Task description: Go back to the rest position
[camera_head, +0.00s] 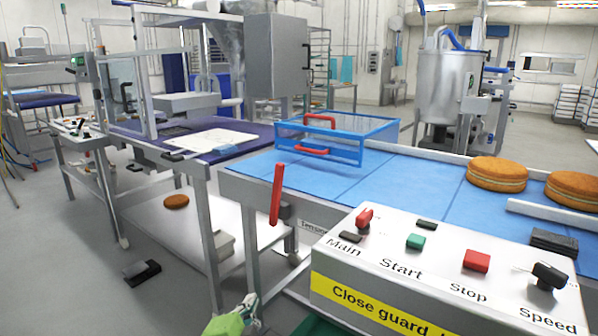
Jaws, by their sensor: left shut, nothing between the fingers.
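My left gripper (250,302) shows only in part at the bottom edge, left of the control box, as a small light green and grey shape. It is shut and empty, low in front of the blue conveyor's end leg. It looks apart from the conveyor (382,183). My right gripper is not in view.
The control box (365,262) with labelled switches stands close at the right. A red lever (277,194) and a blue-framed clear guard (345,152) sit at the conveyor. Filled rounds (496,174) lie on the belt. Another round (176,201) lies on a low shelf.

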